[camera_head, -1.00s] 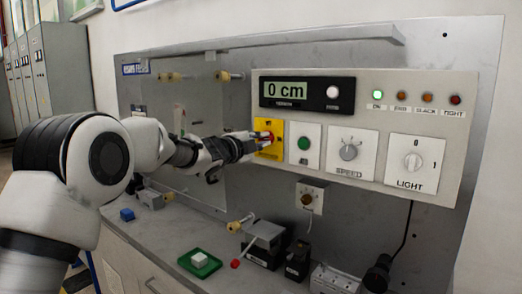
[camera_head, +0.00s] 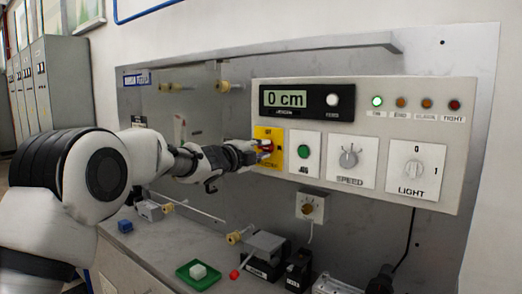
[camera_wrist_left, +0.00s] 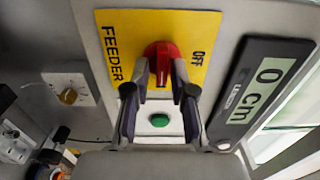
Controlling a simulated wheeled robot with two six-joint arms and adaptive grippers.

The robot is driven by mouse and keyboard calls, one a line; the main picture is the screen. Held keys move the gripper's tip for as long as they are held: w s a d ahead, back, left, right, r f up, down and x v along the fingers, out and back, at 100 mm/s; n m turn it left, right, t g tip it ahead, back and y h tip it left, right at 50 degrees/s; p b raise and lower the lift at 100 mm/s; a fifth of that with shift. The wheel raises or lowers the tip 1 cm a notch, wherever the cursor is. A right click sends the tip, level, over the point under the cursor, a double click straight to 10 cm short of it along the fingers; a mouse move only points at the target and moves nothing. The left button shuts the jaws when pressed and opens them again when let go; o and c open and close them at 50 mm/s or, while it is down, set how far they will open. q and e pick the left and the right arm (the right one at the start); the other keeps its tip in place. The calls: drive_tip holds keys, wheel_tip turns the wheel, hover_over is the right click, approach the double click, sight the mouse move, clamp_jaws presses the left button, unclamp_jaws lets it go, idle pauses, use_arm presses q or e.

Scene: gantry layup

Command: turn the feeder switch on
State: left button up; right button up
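The feeder switch is a red knob (camera_head: 266,146) on a yellow plate (camera_head: 275,164) at the left end of the control panel. In the left wrist view the red knob (camera_wrist_left: 163,60) is at the upper middle, on the yellow plate (camera_wrist_left: 118,28) marked FEEDER and OFF. My left gripper (camera_head: 259,153) is at the knob. In the wrist view its two fingertips (camera_wrist_left: 162,80) stand on either side of the knob's handle, apart from each other. Gaps seem to show beside the handle; firm contact cannot be made out. My right gripper is not in view.
The display (camera_head: 285,99) reads 0 cm. A green button (camera_head: 304,152), the speed knob (camera_head: 348,158) and the light switch (camera_head: 412,170) sit to the right. The green lamp (camera_head: 377,101) is lit. Below are a green tray (camera_head: 183,273) and black boxes (camera_head: 298,272).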

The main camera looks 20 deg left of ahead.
use_arm(q)
drive_tip(key=shift+s, duration=0.1)
drive_tip(key=shift+s+a+r, duration=0.1)
drive_tip(key=shift+s+a, duration=0.1)
drive_tip(key=shift+s, duration=0.1)
drive_tip(key=v, duration=1.1)
drive_tip(key=shift+s, duration=0.1)
